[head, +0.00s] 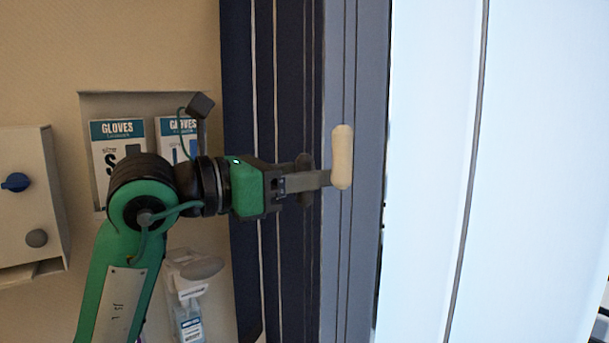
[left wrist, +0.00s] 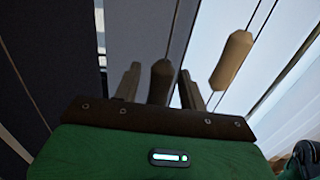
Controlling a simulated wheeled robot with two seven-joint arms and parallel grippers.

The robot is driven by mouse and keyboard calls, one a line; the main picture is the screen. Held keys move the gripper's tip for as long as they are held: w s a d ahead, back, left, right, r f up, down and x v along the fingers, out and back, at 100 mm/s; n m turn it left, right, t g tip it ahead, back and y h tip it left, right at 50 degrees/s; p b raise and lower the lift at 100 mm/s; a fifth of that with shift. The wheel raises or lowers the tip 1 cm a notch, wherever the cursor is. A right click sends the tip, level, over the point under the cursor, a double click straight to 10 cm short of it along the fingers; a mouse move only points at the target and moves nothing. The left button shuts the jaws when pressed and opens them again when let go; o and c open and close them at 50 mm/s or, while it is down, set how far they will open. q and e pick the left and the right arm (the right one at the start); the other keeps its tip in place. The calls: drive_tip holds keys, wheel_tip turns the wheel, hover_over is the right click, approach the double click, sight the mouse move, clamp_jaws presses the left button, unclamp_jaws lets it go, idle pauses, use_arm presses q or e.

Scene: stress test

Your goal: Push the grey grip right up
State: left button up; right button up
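A dark grey upright grip (head: 304,163) sits on the dark navy panel, partly hidden behind my left gripper (head: 325,179). In the left wrist view the grey grip (left wrist: 160,82) stands between the two fingers of my left gripper (left wrist: 161,82). A gap shows on each side of it, so the fingers are apart around it and open. In the head view the fingers point right and cross the grip's middle. I cannot tell whether any finger touches it. My right gripper is not in view.
A beige grip (head: 342,157) sits just right of my left fingertips on the blue-grey frame; it also shows in the left wrist view (left wrist: 232,60). Glove boxes (head: 119,150) sit in a wall recess at left, above a dispenser (head: 190,270). A box with knobs (head: 30,200) is at far left.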

use_arm(q)
drive_tip(key=shift+a+f, duration=0.1)
drive_tip(key=shift+s+a, duration=0.1)
drive_tip(key=shift+a, duration=0.1)
drive_tip(key=b+v, duration=0.6)
drive_tip(key=v, duration=0.7)
drive_tip(key=shift+b, duration=0.3)
